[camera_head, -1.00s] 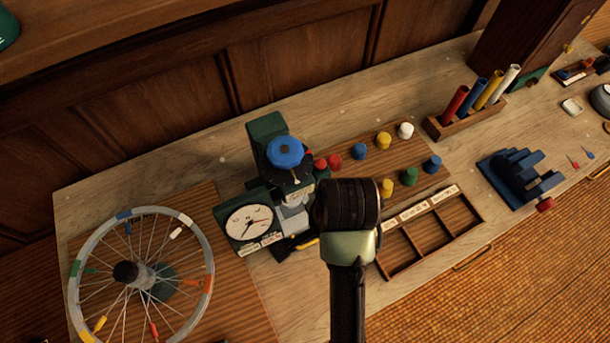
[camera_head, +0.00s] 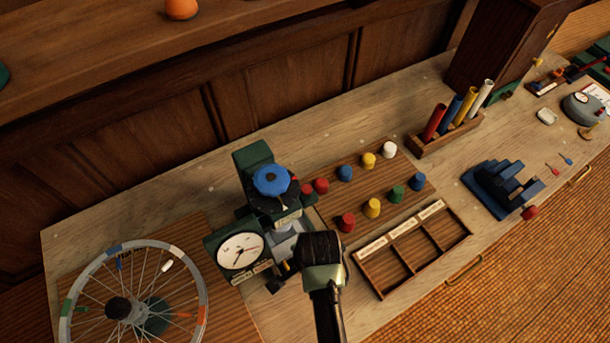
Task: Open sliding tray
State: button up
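A shallow wooden tray (camera_head: 415,272) with three empty compartments and pale labels along its back edge lies at the bench's front, right of my arm. A brass handle (camera_head: 465,271) sits on the bench's front edge to the right of the tray. A second brass handle (camera_head: 579,175) is farther right on the same edge. I cannot tell which of these is the sliding tray; no drawer stands out visibly from the edge. My dark arm rises from the bottom middle, left of the tray. Its fingers do not show.
A green device with a blue knob (camera_head: 271,181) and white dial (camera_head: 240,252) stands beyond my arm. A spoked wheel (camera_head: 130,305) is at left. Coloured pegs stand on a wooden board (camera_head: 330,207). A blue stepped block (camera_head: 500,188) and tube rack (camera_head: 445,138) are at right.

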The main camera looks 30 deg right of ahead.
grip_shut()
dwell(1.4)
